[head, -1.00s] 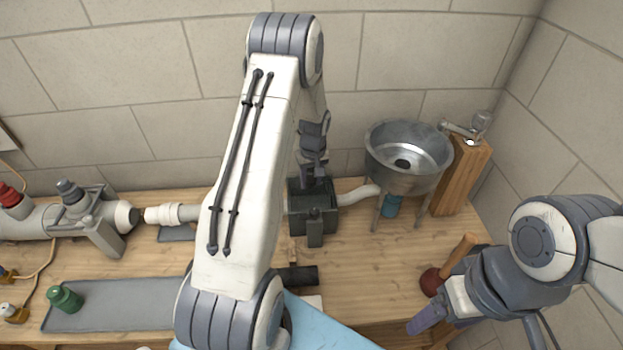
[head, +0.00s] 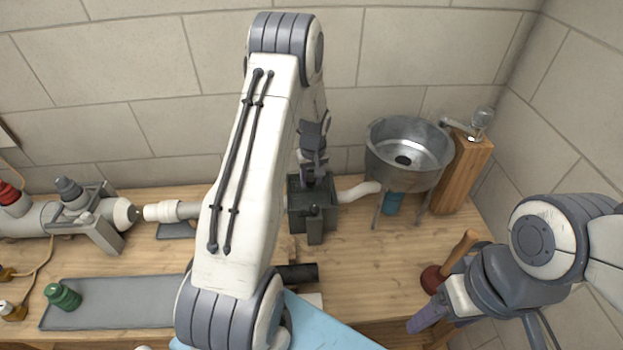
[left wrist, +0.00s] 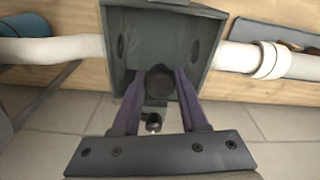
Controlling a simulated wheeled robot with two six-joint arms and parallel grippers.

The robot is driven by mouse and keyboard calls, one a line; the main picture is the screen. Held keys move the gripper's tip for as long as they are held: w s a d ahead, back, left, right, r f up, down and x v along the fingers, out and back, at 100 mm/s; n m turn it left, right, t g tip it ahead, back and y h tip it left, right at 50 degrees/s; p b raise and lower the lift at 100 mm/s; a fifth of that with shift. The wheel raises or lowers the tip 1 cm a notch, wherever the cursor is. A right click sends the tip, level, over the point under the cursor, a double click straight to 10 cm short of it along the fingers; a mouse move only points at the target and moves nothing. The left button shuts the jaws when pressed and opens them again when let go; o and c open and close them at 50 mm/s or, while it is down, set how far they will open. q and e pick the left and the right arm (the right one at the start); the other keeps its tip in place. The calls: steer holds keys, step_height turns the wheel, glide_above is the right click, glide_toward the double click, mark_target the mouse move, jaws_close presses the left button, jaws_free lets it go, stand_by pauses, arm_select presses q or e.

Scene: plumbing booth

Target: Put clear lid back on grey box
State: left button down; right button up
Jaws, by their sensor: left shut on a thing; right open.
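The grey box (head: 326,220) stands on the bench left of the sink, joined to white pipes. It also shows in the left wrist view (left wrist: 205,55), where I look into it from above. My left gripper (head: 314,178) points down at the box top, mostly behind my arm. In the left wrist view its purple fingers (left wrist: 160,88) are shut on a dark round knob-like piece (left wrist: 159,82) over the box mouth. I cannot make out the clear lid's sheet or edges, nor whether it touches the rim. My right gripper (head: 432,318) is open and empty at lower right.
A metal sink (head: 408,152) on legs stands right of the box, beside a wooden post (head: 462,175). A plunger (head: 452,262) stands near the right gripper. A grey mat (head: 115,303) with a green part (head: 62,296) lies at left.

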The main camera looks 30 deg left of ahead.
arm_select(q)
steer(key=shift+f, duration=0.15)
steer(key=shift+c, duration=1.8)
jaws_free()
steer(key=r, duration=0.3)
steer(key=r+b, duration=0.1)
steer(key=r, duration=0.3)
steer(key=d+r+b, duration=0.1)
steer(key=r, duration=0.2)
steer(key=shift+s+r, duration=0.25)
steer(key=shift+s, duration=0.15)
